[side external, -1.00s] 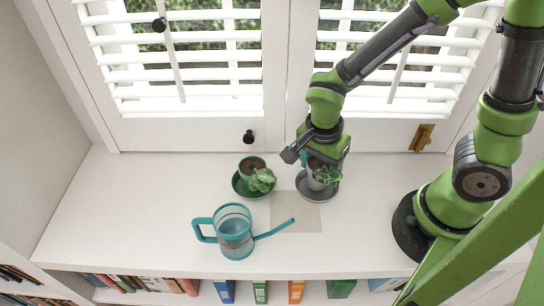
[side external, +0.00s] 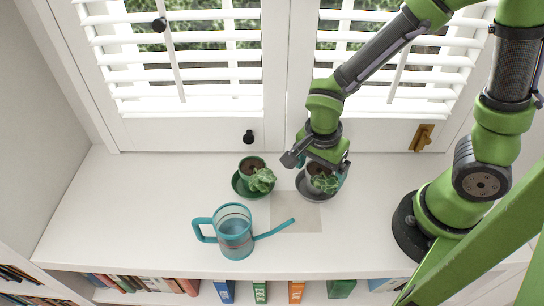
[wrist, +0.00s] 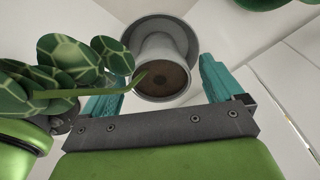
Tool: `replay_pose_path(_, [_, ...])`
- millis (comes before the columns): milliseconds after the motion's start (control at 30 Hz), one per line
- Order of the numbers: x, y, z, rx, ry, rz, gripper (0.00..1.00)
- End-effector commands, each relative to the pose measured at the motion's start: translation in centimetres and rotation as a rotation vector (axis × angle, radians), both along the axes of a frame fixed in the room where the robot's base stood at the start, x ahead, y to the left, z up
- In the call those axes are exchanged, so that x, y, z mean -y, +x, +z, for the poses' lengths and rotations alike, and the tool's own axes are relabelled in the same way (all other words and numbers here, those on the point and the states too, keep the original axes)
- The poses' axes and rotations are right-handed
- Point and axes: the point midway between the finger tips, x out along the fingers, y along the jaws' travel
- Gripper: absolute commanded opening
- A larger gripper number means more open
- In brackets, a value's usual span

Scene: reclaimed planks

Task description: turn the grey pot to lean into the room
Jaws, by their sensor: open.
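The grey pot (side external: 310,182) stands upright on its grey saucer (side external: 305,196), near the window. Its dark soil and green leafy plant (side external: 326,183) show; the leaves hang over the pot's front right side, toward the room. My gripper (side external: 322,168) is right above the pot and partly hides its back and right side. In the wrist view, the teal fingers of my gripper (wrist: 162,76) are spread apart with the pot's rim (wrist: 160,97) between them. A gap shows between the right finger and the pot. The patterned leaves (wrist: 70,62) reach left across the left finger.
A green pot (side external: 249,166) with a drooping plant stands on a green saucer (side external: 240,188) just left. A teal watering can (side external: 234,238) is in front, its spout pointing right. The left part of the white sill (side external: 130,205) is clear. Shuttered windows stand behind.

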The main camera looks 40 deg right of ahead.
Motion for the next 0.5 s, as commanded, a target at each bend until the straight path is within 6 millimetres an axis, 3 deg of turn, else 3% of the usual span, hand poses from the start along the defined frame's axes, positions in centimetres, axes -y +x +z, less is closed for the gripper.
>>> replay_pose_path(167, [-0.1,0.1,0.8,0.003,0.0,-0.002,0.94])
replay_pose_path(267, [-0.3,0.1,2.4,0.006,0.001,-0.001,0.94])
replay_pose_path(500, [-1.0,0.0,8.2,0.009,0.003,-0.001,0.94])
